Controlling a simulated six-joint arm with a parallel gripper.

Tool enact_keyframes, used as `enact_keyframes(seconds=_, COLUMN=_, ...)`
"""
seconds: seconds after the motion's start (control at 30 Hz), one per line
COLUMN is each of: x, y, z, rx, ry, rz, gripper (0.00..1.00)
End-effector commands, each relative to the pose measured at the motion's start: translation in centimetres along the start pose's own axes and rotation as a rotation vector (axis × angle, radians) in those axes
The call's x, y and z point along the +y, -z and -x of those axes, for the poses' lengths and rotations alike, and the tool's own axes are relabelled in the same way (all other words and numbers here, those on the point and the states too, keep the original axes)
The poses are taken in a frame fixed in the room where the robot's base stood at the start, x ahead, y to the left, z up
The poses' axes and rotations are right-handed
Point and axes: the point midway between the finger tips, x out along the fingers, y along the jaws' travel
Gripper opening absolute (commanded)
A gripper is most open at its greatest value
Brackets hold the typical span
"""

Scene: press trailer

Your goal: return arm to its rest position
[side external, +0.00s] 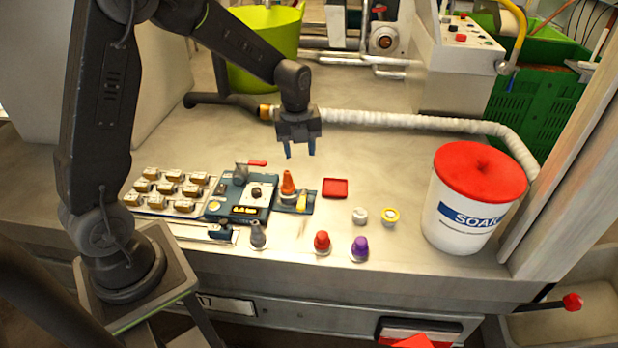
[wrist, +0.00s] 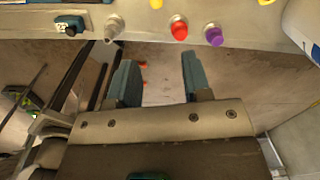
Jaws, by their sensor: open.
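My gripper (side external: 300,150) hangs above the worktop, its two blue fingers pointing down, apart and empty. In the wrist view my gripper (wrist: 158,80) shows the same two fingers spread with nothing between them. In the side view it is above and behind the blue tool tray (side external: 228,208) and the orange-tipped bottle (side external: 288,184), touching neither. My arm is raised and bent over the left part of the worktop.
A tray of several small boxes (side external: 128,200) is at left. A grey nozzle (side external: 258,236), red-capped bottle (side external: 321,243) and purple-capped bottle (side external: 360,249) stand near the front edge. A red-lidded SOAK bucket (side external: 462,222) stands right. A white hose (side external: 400,119) crosses behind.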

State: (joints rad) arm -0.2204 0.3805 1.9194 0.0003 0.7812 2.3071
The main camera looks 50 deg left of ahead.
Motion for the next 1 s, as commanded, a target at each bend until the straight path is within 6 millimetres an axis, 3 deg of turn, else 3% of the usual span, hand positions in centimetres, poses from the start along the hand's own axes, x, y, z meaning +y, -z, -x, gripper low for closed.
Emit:
enact_keyframes(seconds=0.03, x=0.2, y=1.0, z=2.0, rx=-0.018, ry=0.025, rz=0.097, gripper=0.45)
enact_keyframes(seconds=0.2, x=1.8, y=4.5, z=7.4, rx=-0.045, ry=0.107, rz=0.501, gripper=0.45)
enact_keyframes(seconds=0.5, x=6.4, y=11.0, z=13.8, rx=0.01, ry=0.279, rz=1.211, gripper=0.45)
enact_keyframes(seconds=0.8, x=11.5, y=16.3, z=16.2, rx=0.187, ry=0.415, rz=1.834, gripper=0.45)
enact_keyframes(seconds=1.0, x=12.9, y=17.6, z=16.3, rx=0.267, ry=0.441, rz=2.026, gripper=0.45)
